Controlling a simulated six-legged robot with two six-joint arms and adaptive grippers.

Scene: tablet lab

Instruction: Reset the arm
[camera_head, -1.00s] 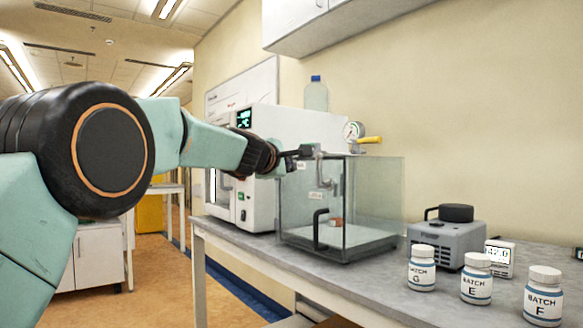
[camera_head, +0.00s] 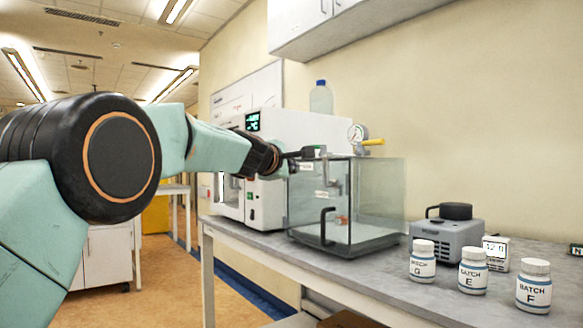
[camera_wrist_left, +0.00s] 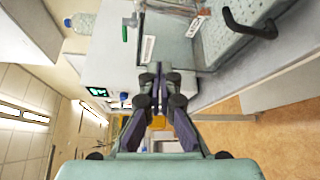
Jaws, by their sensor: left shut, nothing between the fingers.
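My left arm comes in from the left in the head view, and its gripper (camera_head: 310,153) is at the upper left front corner of the glass chamber (camera_head: 377,200). The left wrist view shows the two dark fingers of this gripper (camera_wrist_left: 160,78) together, with nothing between them. The wrist view is turned on its side, and the chamber's black handle (camera_wrist_left: 250,25) shows at its upper right. I cannot tell whether the gripper touches the glass. A small reddish item inside the chamber shows only dimly. My right gripper is not in view.
Behind the chamber stands a white machine (camera_head: 262,205) with a green display. A gauge (camera_head: 357,133) with a yellow handle is at the chamber's back. A grey device (camera_head: 447,235) and white bottles labelled BATCH, one of them F (camera_head: 534,290), stand on the bench's right. Open floor lies left.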

